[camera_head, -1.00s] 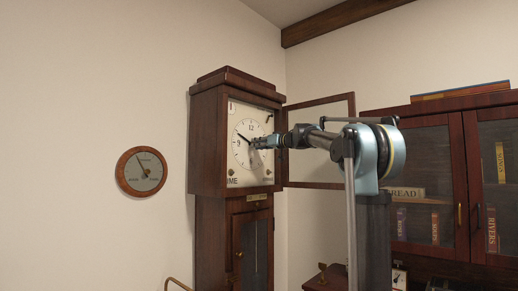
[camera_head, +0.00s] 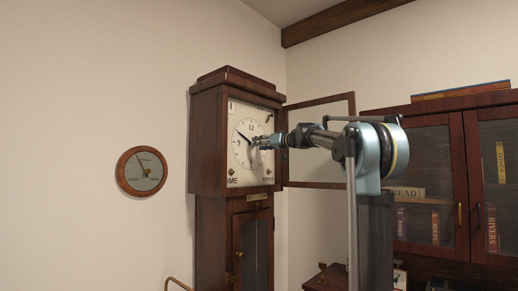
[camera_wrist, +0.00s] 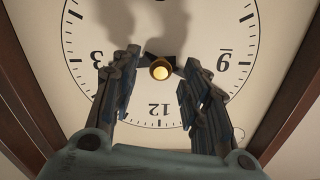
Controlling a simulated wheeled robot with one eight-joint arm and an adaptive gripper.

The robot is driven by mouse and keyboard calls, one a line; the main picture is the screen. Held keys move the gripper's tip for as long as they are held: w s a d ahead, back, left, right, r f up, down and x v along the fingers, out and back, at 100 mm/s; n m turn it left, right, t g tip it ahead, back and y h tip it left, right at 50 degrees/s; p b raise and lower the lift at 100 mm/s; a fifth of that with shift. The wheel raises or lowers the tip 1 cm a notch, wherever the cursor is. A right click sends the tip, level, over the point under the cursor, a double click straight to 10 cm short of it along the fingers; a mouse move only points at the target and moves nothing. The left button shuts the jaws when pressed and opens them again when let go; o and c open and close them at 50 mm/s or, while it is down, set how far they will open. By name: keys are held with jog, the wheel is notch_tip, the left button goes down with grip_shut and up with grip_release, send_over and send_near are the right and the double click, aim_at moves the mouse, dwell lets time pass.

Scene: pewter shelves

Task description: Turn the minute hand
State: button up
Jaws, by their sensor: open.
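The clock's round white dial (camera_head: 240,152) faces right in the head view, and its long dark minute hand (camera_head: 244,137) points up and left from the centre, towards about 10. My gripper (camera_head: 257,143) is in front of the dial near its centre. In the wrist view the dial is upside down, with a brass hub (camera_wrist: 160,70) in the middle. My gripper (camera_wrist: 160,84) is open there, one finger on each side of the hub. Short dark parts of the hands show beside the hub; the fingers hide the rest. I cannot tell whether a finger touches a hand.
The tall wooden clock case (camera_head: 209,145) stands in the corner, its glazed door (camera_head: 319,101) swung open to the right, behind my arm. A round wall gauge (camera_head: 142,171) hangs at left. A bookcase (camera_head: 437,170) stands at right.

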jog(key=v, duration=1)
jog(key=shift+s+d, duration=0.2)
jog(key=shift+d, duration=0.1)
